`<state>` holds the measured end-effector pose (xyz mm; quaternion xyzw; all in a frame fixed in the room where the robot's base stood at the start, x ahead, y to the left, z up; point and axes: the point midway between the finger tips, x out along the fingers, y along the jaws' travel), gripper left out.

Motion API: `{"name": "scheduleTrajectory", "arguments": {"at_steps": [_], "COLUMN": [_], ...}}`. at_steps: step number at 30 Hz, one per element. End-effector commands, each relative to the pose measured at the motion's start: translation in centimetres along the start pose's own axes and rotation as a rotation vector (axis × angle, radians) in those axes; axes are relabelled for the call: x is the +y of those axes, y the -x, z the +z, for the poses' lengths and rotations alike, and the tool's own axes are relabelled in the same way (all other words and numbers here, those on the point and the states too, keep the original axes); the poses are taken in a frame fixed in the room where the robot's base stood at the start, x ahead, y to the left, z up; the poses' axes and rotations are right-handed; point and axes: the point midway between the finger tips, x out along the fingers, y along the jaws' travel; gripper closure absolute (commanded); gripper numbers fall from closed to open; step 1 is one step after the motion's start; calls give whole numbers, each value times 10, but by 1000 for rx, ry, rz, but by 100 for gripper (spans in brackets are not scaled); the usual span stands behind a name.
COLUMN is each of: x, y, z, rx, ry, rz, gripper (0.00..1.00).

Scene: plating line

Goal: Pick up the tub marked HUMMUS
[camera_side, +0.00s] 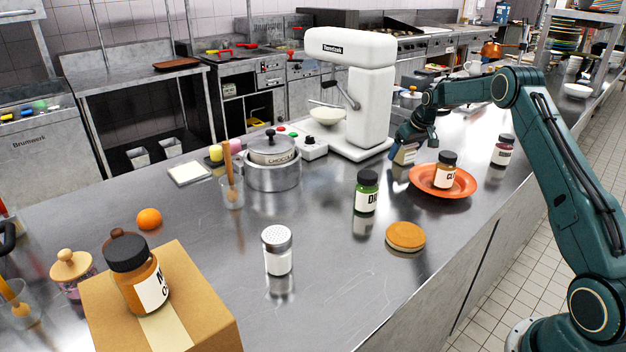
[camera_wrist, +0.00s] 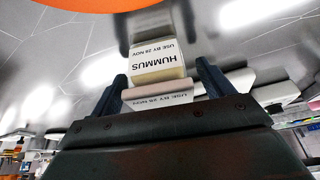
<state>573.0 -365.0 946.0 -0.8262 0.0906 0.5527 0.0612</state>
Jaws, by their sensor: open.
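The tub marked HUMMUS (camera_wrist: 158,62) shows in the wrist view with its label upside down, reading USE BY 28 NOV. My gripper (camera_wrist: 162,84) is open, with one dark finger on each side of the tub. I cannot tell whether either finger touches it. In the side view the small tub (camera_side: 405,156) stands on the steel counter, right under my gripper (camera_side: 412,143), which partly hides it. Its lettering is not readable there.
An orange plate (camera_side: 465,189) with a jar (camera_side: 445,170) on it is close to the tub's right. A white mixer (camera_side: 365,110) stands close at left. Open counter lies front-centre.

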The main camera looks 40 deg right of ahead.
Motion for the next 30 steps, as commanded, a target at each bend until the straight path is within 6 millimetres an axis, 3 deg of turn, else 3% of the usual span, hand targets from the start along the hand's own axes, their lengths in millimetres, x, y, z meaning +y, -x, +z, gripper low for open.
{"name": "scheduleTrajectory", "arguments": {"at_steps": [17,25,30], "x": [0,0,0], "y": [-3,-3,-2], "z": [0,0,-1], "rx": [1,1,2], "ry": [0,0,1], "rz": [0,0,0], "gripper": [20,73,73]}}
